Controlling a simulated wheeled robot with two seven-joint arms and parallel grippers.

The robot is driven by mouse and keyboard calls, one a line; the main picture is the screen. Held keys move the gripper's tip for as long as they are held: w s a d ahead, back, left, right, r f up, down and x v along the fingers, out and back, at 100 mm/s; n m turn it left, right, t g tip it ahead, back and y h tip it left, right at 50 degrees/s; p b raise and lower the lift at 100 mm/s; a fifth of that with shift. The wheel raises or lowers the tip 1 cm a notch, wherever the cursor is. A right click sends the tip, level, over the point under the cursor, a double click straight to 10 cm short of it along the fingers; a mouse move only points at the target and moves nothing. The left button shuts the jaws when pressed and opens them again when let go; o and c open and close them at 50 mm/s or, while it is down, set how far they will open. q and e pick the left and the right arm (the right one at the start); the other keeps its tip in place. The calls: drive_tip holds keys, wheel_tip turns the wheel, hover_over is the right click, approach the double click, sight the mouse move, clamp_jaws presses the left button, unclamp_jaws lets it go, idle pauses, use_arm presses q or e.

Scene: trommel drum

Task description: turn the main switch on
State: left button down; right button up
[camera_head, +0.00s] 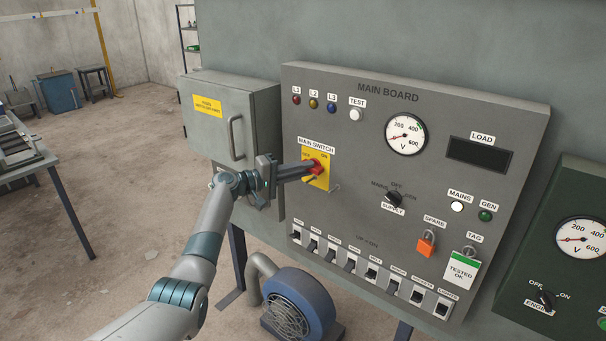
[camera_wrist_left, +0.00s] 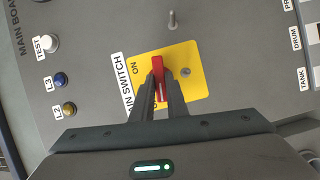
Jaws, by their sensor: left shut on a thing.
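The main switch is a red handle (camera_head: 317,167) on a yellow plate (camera_head: 323,181) at the left of the grey main board. In the left wrist view the red handle (camera_wrist_left: 158,72) stands between the two dark fingers, along the picture's vertical, on the yellow plate (camera_wrist_left: 190,62). My left gripper (camera_head: 309,169) reaches in from the left and is shut on the handle. The ON label (camera_wrist_left: 136,67) shows beside the handle; the fingers cover part of the plate in the left wrist view. My right gripper is out of view.
A grey cabinet (camera_head: 245,105) with a bar handle stands close left of the board. A small metal pin (camera_wrist_left: 172,19) sticks out near the yellow plate. Breakers (camera_head: 350,260) line the board below, and a supply knob (camera_head: 394,199) sits right. A blue blower (camera_head: 300,305) stands beneath.

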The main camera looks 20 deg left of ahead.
use_arm(q)
drive_tip(key=m+y+b, duration=0.1)
drive_tip(key=m, duration=0.2)
drive_tip(key=m+y+b, duration=0.2)
drive_tip(key=m, duration=0.1)
drive_tip(key=r+m+g+y+b, duration=0.1)
drive_tip(key=m+y, duration=0.1)
drive_tip(key=m, duration=0.1)
drive_tip(key=shift+s+d, duration=0.15)
drive_tip(key=shift+d, duration=0.15)
drive_tip(key=m+y, duration=0.2)
drive_tip(key=m, duration=0.1)
drive_tip(key=shift+d+f+t+p, duration=0.1)
drive_tip(key=shift+d+t+p, duration=0.1)
drive_tip(key=shift+t+p, duration=0.15)
idle(0.4)
drive_tip(key=c, duration=1.8)
unclamp_jaws()
drive_tip(key=shift+o, duration=0.3)
drive_tip(key=shift+s, duration=0.15)
